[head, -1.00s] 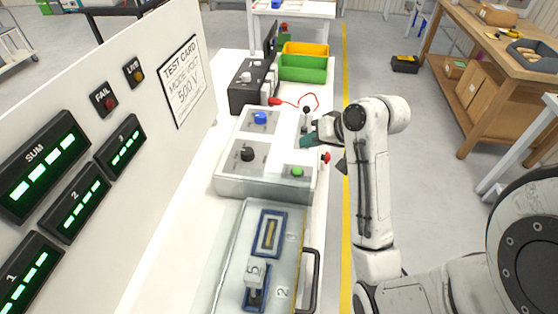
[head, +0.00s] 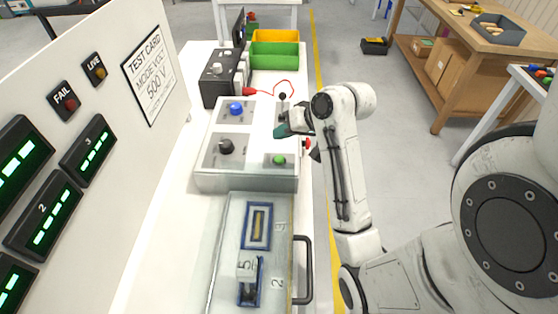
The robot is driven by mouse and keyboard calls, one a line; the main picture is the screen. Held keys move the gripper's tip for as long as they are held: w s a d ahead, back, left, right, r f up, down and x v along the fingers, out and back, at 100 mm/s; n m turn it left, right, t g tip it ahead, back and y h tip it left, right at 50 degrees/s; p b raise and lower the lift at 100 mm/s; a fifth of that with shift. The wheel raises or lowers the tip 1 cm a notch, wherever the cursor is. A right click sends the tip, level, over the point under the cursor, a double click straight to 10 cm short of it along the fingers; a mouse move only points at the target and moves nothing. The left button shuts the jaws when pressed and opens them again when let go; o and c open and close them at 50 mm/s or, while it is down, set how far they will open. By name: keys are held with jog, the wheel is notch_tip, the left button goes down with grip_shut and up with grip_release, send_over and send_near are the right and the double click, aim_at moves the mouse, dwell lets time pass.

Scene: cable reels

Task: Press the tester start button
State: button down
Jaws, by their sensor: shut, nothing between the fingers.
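The tester's control box (head: 246,181) stands on the white bench. The green button (head: 279,160) is on its top at the near right corner. A blue knob (head: 236,108), a black knob (head: 226,146) and a black-tipped lever (head: 282,98) are also on its top.
A clear-lidded fixture (head: 228,240) with a black handle (head: 303,270) lies in front of the box. The display panel (head: 100,110) stands at left. A black unit (head: 221,85), a red cable and green and yellow bins (head: 275,55) are behind. Open floor lies to the right.

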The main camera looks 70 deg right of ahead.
aim_at(283, 159)
notch_tip(283, 159, down, 4)
jog(key=b, duration=0.3)
jog(key=shift+r, duration=0.15)
jog(key=shift+f+b, duration=0.6)
jog(key=shift+f, duration=0.55)
jog(key=shift+f, duration=0.1)
dwell(0.8)
jog(key=shift+f, duration=0.3)
jog(key=shift+f, duration=0.45)
dwell(0.8)
jog(key=shift+r, duration=0.1)
jog(key=shift+r+p, duration=0.8)
jog(key=shift+p, duration=0.4)
